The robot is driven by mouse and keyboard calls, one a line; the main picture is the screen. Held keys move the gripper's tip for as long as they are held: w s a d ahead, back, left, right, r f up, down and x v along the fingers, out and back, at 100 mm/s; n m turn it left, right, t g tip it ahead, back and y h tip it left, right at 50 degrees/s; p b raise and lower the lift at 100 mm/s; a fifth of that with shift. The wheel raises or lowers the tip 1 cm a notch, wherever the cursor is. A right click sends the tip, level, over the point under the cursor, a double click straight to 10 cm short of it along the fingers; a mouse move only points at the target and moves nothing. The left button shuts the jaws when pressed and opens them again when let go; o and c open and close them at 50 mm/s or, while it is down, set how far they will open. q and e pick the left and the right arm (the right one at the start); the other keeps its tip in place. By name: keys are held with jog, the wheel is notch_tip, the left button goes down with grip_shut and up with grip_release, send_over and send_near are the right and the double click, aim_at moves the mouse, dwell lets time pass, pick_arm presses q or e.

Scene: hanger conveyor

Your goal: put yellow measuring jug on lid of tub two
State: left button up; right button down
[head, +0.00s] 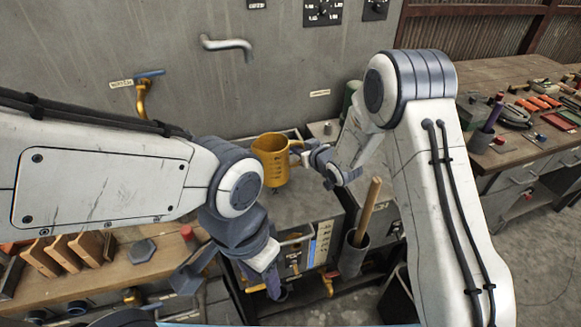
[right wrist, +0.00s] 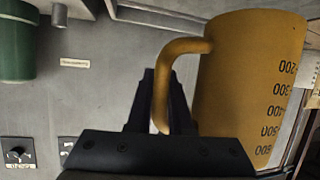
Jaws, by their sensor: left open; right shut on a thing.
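The yellow measuring jug (head: 271,165) is upright near the middle of the head view, over a grey-topped unit. In the right wrist view the jug (right wrist: 248,85) fills the right side, its printed scale showing. My right gripper (head: 304,157) is shut on the jug's handle; its dark fingers (right wrist: 165,105) close around the handle in the wrist view. I cannot tell whether the jug's base touches the surface below. My left gripper (head: 232,277) is open and empty, low in front of the unit. No tub or lid marked two can be made out.
A grey-topped unit (head: 306,207) with a control front stands below the jug. A dark pot (head: 354,254) with a wooden handle is to its right. Wooden blocks (head: 75,256) lie on the left bench. A tap (head: 228,45) sticks out of the back wall.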

notch_tip(320, 180, down, 5)
jog(key=shift+a+f+p, duration=0.1)
jog(key=shift+p, duration=0.35)
jog(key=shift+f, duration=0.3)
jog(key=shift+f, duration=0.2)
jog(key=c, duration=1.2)
grip_release()
jog(key=shift+c, duration=0.2)
jog(key=o, duration=0.4)
